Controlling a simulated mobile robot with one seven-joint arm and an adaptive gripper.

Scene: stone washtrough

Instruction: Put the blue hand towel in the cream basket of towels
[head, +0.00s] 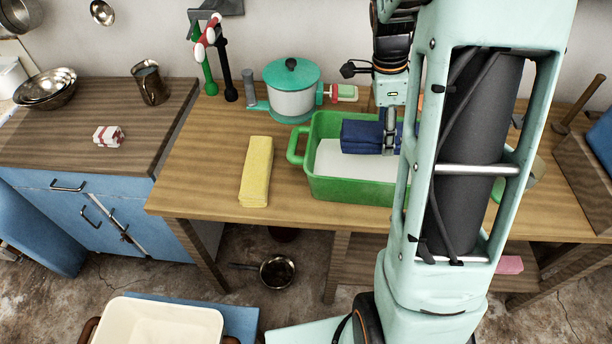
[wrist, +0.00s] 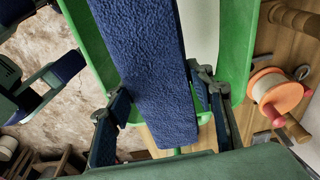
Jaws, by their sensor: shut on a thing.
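The blue hand towel (head: 360,137) is a folded dark blue bundle at the green tub (head: 345,190) on the wooden table. My gripper (head: 390,132) is shut on it near its right end. In the wrist view the towel (wrist: 150,60) runs between the two fingers of my gripper (wrist: 158,100), with green tub walls on both sides. I cannot tell whether the towel touches the tub floor. A cream basket (head: 165,312) with brown handles is low at the bottom left, cut off by the frame edge. No towels show in its visible part.
A folded yellow cloth (head: 257,172) lies left of the tub. A teal-lidded pot (head: 292,95) stands behind it, near a faucet-like fixture (head: 208,45). My arm hides the tub's right part.

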